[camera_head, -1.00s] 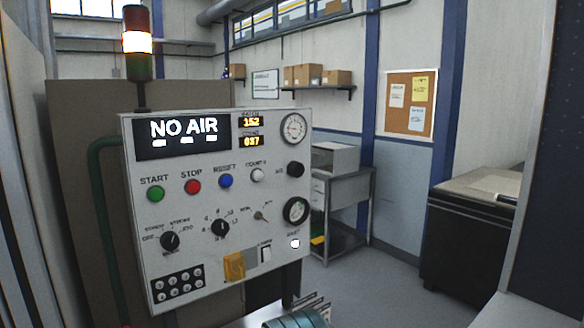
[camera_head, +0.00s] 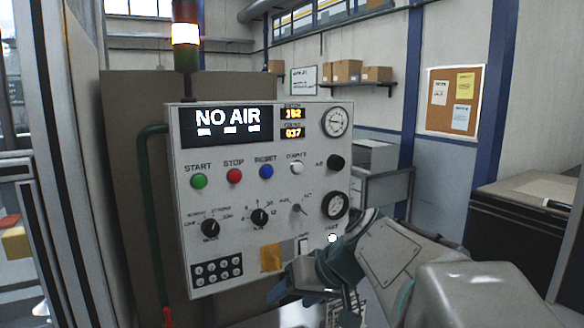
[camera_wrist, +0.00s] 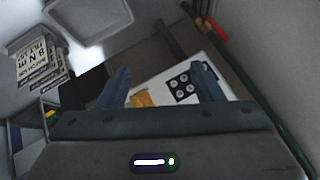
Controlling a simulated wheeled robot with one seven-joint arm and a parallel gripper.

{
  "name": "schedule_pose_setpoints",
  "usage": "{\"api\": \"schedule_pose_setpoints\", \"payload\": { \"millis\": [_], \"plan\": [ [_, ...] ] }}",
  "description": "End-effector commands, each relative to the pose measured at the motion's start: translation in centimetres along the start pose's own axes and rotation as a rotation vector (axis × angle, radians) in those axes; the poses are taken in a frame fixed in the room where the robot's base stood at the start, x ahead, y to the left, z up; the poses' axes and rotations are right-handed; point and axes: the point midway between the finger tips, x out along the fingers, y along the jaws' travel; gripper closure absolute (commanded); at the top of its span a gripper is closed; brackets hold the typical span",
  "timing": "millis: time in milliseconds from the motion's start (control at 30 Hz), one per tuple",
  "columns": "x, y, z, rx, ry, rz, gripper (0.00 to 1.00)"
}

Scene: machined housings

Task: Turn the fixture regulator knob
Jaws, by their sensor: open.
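A white control panel (camera_head: 265,225) with a "NO AIR" display (camera_head: 227,124) faces me in the head view. A black knob (camera_head: 336,162) sits at its right side between an upper gauge (camera_head: 336,122) and a lower gauge (camera_head: 335,205); its small label is hard to read. Two black pointer knobs, a left one (camera_head: 210,228) and a right one (camera_head: 260,217), are lower on the panel. My gripper (camera_wrist: 162,85) is open and empty, its two fingers apart in the wrist view. In the head view it is near the panel's lower right, below the black knob and apart from it.
Start, stop and reset buttons (camera_head: 235,176) and a small toggle (camera_head: 299,208) are close on the panel. An orange tag (camera_head: 271,258) hangs low. A green pipe (camera_head: 150,210) runs at the left. A dark cabinet (camera_head: 520,225) stands at the right.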

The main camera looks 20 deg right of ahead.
Motion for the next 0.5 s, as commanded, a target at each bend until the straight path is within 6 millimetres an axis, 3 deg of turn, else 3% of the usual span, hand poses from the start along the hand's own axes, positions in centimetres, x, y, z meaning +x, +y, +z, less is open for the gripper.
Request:
{"api": "schedule_pose_setpoints", "payload": {
  "millis": [100, 300, 400, 500],
  "plan": [
    [-1.9, 2.8, -6.2, -0.007, 0.175, -0.085, 0.40],
    [-8.0, 9.1, -15.4, -0.088, 0.529, -0.145, 0.40],
    [-11.7, 12.3, -18.4, -0.139, 0.693, -0.132, 0.40],
    [-14.7, 14.8, -20.2, -0.182, 0.816, -0.109, 0.40]
  ]
}}
